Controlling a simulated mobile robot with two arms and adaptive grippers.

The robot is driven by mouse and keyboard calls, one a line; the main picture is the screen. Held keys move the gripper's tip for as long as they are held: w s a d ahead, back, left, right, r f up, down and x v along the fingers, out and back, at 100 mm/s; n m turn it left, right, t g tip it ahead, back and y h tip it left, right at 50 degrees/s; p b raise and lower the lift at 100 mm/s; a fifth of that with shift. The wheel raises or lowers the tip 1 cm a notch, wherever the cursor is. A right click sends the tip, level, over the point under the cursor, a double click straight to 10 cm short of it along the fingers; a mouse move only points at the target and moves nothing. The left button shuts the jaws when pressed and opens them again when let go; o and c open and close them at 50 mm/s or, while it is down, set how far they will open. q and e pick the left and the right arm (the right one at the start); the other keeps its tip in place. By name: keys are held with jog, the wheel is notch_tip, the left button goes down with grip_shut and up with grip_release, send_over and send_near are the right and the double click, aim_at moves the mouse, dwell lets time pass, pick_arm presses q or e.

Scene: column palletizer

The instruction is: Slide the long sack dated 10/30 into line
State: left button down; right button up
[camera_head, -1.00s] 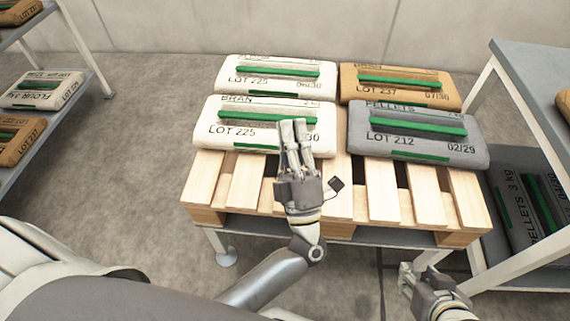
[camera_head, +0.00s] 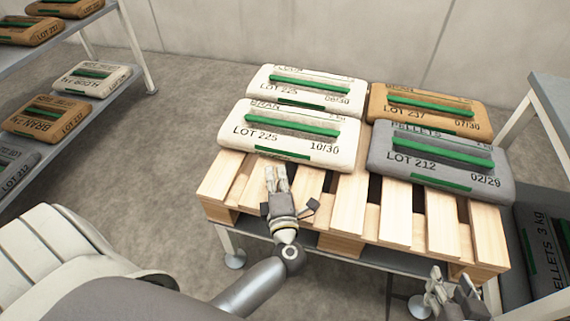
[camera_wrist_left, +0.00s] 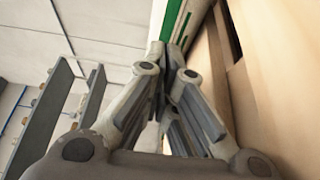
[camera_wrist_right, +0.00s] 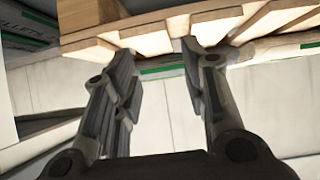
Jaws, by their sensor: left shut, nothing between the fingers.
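The white sack marked BRAN, LOT 225, 10/30 (camera_head: 285,150) lies flat at the front left of the wooden pallet (camera_head: 340,198). It has green bands on top and front. My left gripper (camera_head: 277,172) is shut and empty, its fingertips close to the sack's front face; whether they touch I cannot tell. The left wrist view shows the closed fingers (camera_wrist_left: 170,55) beside the sack's green and white side (camera_wrist_left: 180,20). My right gripper (camera_head: 450,285) is low at the pallet's front right; its fingers (camera_wrist_right: 165,70) stand apart with nothing between them.
A white sack (camera_head: 305,88) lies behind, a brown sack (camera_head: 430,110) at back right, and a grey PELLETS sack (camera_head: 440,160) to the right. The pallet's front slats are bare. Shelves with sacks (camera_head: 90,80) stand left; another rack (camera_head: 555,100) stands right.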

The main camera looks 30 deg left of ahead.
aim_at(288, 152)
pick_arm(q)
jog(key=w+b, duration=0.1)
jog(key=w, duration=0.3)
jog(key=shift+a, duration=0.1)
jog(key=shift+w, duration=0.35)
pick_arm(e)
jog(key=w+a+r+t+y, duration=0.1)
jog(key=w+r+t, duration=0.2)
jog(key=r, duration=0.2)
jog(key=shift+w+a+r+t, duration=0.2)
jog(key=shift+a+t, duration=0.1)
pick_arm(q)
jog(key=shift+w+d+r+p, duration=0.1)
jog(key=shift+w+p, duration=0.05)
jog(key=shift+w, duration=0.25)
jog(key=shift+w+d+r+p, duration=0.1)
jog(key=shift+w+p, duration=0.05)
jog(key=shift+w, duration=0.25)
jog(key=shift+w+f, duration=0.15)
jog(key=shift+w, duration=0.05)
pick_arm(e)
jog(key=f, duration=0.1)
jog(key=s+f+g, duration=0.1)
jog(key=shift+s+d+f+g, duration=0.3)
jog(key=shift+d+f+g, duration=0.05)
jog(key=shift+f+g, duration=0.05)
